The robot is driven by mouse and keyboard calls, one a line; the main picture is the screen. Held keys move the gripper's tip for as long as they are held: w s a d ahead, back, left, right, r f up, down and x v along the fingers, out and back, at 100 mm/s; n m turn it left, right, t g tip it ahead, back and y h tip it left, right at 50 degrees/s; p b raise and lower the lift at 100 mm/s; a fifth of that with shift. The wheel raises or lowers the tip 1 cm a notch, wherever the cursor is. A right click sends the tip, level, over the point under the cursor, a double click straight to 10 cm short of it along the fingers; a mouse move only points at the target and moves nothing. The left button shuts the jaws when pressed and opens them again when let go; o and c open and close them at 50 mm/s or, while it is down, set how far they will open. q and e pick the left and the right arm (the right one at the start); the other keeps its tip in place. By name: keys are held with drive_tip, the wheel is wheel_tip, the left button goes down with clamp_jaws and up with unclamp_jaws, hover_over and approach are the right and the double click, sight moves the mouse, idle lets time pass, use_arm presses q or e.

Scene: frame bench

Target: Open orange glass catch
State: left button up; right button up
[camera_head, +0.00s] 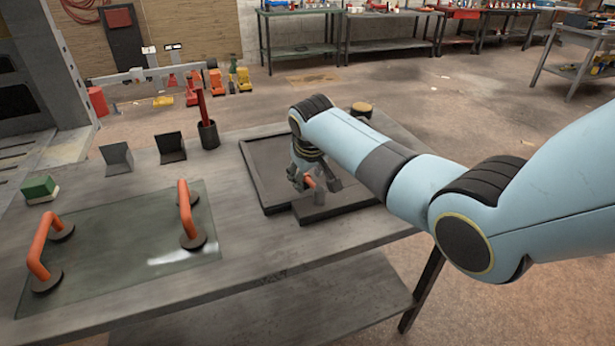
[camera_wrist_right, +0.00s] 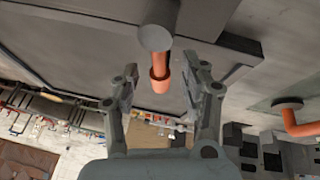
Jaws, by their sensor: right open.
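The orange catch (camera_head: 310,181) has a grey round end and sits at the front part of the dark frame (camera_head: 262,178) on the bench. In the right wrist view the catch (camera_wrist_right: 160,68) lies between the spread fingers, its grey end pointing toward the upper edge. My right gripper (camera_head: 315,183) is open over the catch, with a gap to the finger on each side in the right wrist view (camera_wrist_right: 160,72). Whether a finger touches it cannot be told. My right wrist and forearm hide part of the frame. My left gripper is not in view.
A glass pane (camera_head: 120,245) with two orange handles (camera_head: 184,210) lies on the bench at left. Two dark angled stands (camera_head: 171,148), a dark cup (camera_head: 208,136) with a red stick and a green-and-white block (camera_head: 39,189) stand behind it. Bare bench lies between pane and frame.

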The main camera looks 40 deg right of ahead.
drive_tip(key=shift+f, duration=0.15)
drive_tip(key=shift+c, duration=0.3)
clamp_jaws()
